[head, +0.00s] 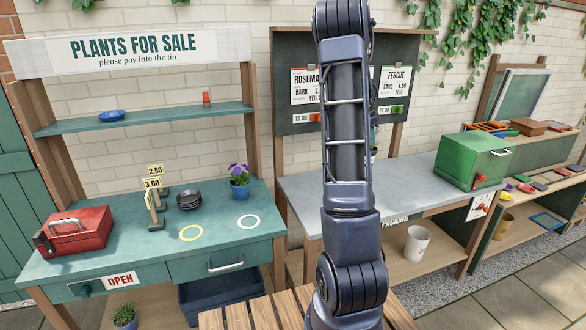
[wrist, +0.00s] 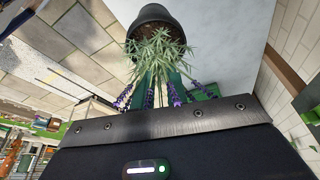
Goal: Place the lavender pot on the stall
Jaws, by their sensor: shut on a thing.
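The lavender pot (wrist: 155,14) is a dark pot with narrow grey-green leaves and purple flower spikes, at the top of the wrist view. Its foliage spreads towards my gripper (wrist: 157,72), which is shut on it; the leaves hide the fingertips. The stall (head: 120,245) is the teal counter at the left under the "Plants for sale" sign. Its top bears a yellow ring (head: 191,233) and a white ring (head: 249,222), both empty.
A grey bench (head: 420,190) with a green box (head: 470,160) is at the right.

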